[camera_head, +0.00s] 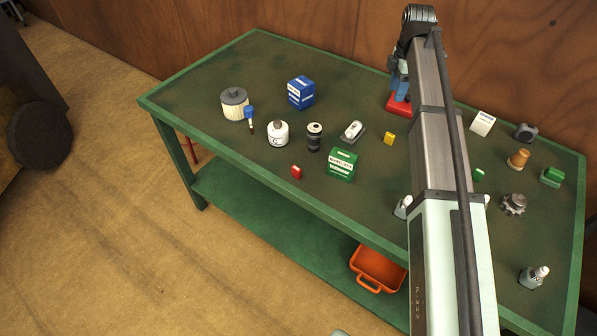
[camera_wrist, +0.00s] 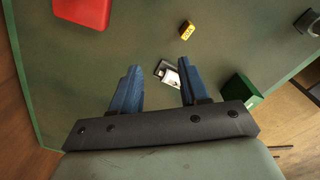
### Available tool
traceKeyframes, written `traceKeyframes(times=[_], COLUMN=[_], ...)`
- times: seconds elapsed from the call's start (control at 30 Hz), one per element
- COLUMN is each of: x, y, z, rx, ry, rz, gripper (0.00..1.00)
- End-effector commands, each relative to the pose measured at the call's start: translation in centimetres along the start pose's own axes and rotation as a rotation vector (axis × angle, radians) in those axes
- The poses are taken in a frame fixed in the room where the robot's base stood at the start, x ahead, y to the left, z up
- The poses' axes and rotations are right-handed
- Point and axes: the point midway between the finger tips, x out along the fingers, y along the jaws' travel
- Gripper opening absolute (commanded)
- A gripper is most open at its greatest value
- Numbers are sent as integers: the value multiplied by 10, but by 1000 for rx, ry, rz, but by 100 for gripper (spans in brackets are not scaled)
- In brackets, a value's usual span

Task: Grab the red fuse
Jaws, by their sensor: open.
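The red fuse (camera_head: 297,172) is a small red block lying near the table's front edge in the head view, left of a green box. I cannot make it out in the wrist view. My gripper (camera_wrist: 158,68) has two blue fingers, spread apart with nothing held between them. In the head view my gripper (camera_head: 399,78) is partly hidden by my arm, at the back of the table, well behind and to the right of the red fuse.
The green box (camera_head: 342,164) stands right of the fuse. Behind are a black cylinder (camera_head: 314,138), a white canister (camera_head: 278,133) and a yellow fuse (camera_head: 389,138). A larger red object (camera_head: 398,105) lies near my gripper. Bare tabletop surrounds the red fuse.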

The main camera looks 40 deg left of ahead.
Motion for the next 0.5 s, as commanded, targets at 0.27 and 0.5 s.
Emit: traceKeyframes(times=[0.27, 0.5], x=[-5, -8], y=[-21, -56], z=[-141, -232], rx=[-177, -275], ry=[5, 10], rz=[12, 18], gripper=[45, 45])
